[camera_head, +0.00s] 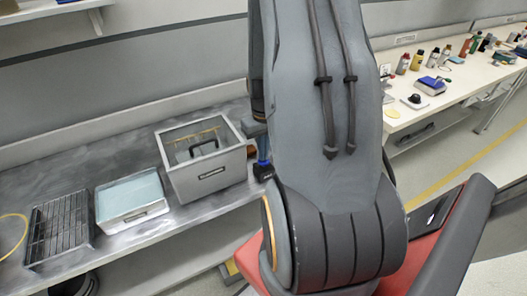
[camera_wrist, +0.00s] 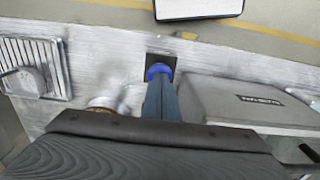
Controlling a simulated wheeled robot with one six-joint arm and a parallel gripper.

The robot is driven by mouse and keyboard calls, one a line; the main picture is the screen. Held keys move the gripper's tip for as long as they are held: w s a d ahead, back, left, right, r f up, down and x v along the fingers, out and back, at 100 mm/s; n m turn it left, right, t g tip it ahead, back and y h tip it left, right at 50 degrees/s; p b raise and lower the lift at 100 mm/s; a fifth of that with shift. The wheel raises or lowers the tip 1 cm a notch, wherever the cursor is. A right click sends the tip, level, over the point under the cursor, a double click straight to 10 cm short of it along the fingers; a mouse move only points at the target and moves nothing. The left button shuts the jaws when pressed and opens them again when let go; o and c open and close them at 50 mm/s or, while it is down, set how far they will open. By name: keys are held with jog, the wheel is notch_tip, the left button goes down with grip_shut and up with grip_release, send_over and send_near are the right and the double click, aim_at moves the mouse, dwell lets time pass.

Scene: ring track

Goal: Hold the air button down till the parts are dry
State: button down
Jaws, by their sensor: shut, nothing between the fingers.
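The blue air button (camera_wrist: 159,70) sits on a small black base on the metal bench, beside the grey box. In the wrist view my gripper (camera_wrist: 158,80) is shut, with its fingertips at the button and seemingly touching it. I cannot tell how far the button is pressed. In the head view the button's black base (camera_head: 263,172) shows just right of the box, partly behind my arm. The open-topped grey box (camera_head: 210,183) has a black handle and a yellowish-edged item inside; it also shows in the wrist view (camera_wrist: 250,102). No separate parts can be made out.
Left of the box on the bench (camera_head: 150,232) are a shallow tray with pale blue contents (camera_head: 130,196) and a dark wire rack (camera_head: 60,228). A second bench with bottles and small items (camera_head: 445,85) stands at the right. My arm hides the middle.

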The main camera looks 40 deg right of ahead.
dwell(0.3)
notch_tip(320, 180, down, 2)
jog(key=shift+f+b, duration=0.1)
jog(key=shift+b, duration=0.3)
jog(key=shift+s+a, duration=0.2)
jog(key=shift+s, duration=0.05)
dwell(3.8)
dwell(0.5)
jog(key=shift+r+p, duration=0.6)
notch_tip(320, 180, up, 13)
jog(key=shift+w+d, duration=0.2)
jog(key=shift+w, duration=0.1)
jog(key=shift+a, duration=0.1)
dwell(0.3)
